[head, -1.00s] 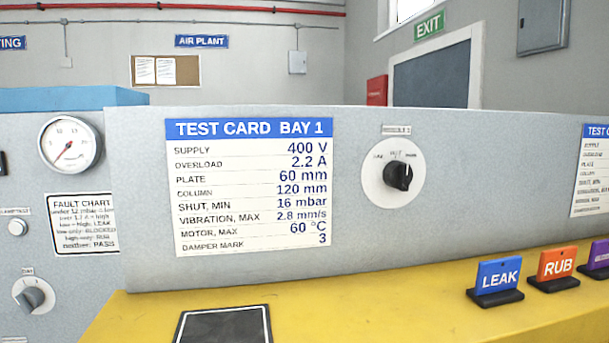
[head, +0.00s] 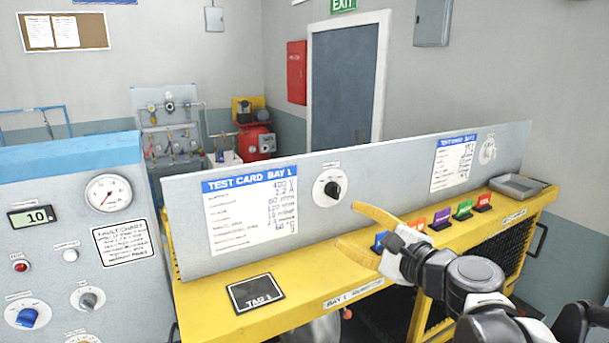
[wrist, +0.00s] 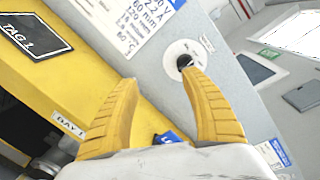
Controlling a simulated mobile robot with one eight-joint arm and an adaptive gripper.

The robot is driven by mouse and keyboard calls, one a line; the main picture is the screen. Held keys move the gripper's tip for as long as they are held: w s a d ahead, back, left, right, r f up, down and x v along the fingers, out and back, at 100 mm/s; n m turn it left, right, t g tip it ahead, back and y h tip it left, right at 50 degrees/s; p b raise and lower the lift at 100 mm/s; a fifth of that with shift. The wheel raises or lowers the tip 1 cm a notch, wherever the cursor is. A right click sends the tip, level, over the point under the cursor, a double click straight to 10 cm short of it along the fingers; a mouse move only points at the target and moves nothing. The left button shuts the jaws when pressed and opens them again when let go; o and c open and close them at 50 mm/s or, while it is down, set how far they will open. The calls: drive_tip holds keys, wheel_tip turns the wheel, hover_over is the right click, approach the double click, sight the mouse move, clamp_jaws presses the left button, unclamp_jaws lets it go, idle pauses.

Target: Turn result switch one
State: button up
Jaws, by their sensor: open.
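The result switch one knob (head: 333,189) is black on a round white dial, mounted on the grey upright panel right of the Bay 1 test card (head: 250,210). Its small label and dial marks are too blurred to read. My gripper (head: 348,224) has yellow fingers spread apart and empty, in front of the panel, just below and right of the knob. In the wrist view the knob (wrist: 184,61) shows near the tip of the right finger, partly hidden by it. I cannot tell whether they touch.
A row of coloured tags (head: 441,220) stands on the yellow bench top, partly behind my gripper. A dark TAG 1 plate (head: 255,293) lies at left. A second dial (head: 488,150) and a grey tray (head: 518,187) are at right. A gauge cabinet (head: 70,220) stands left.

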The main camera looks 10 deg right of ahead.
sight(338, 193)
drive_tip(key=w+m, duration=0.1)
drive_tip(key=w, duration=0.3)
drive_tip(key=w+r+m+t, duration=0.1)
drive_tip(key=w, duration=0.3)
drive_tip(key=w+r+m, duration=0.1)
drive_tip(key=w, duration=0.3)
drive_tip(key=shift+a+r+t, duration=0.1)
drive_tip(key=shift+a+t, duration=0.05)
drive_tip(key=shift+t, duration=0.25)
drive_tip(key=shift+s, duration=0.1)
clamp_jaws()
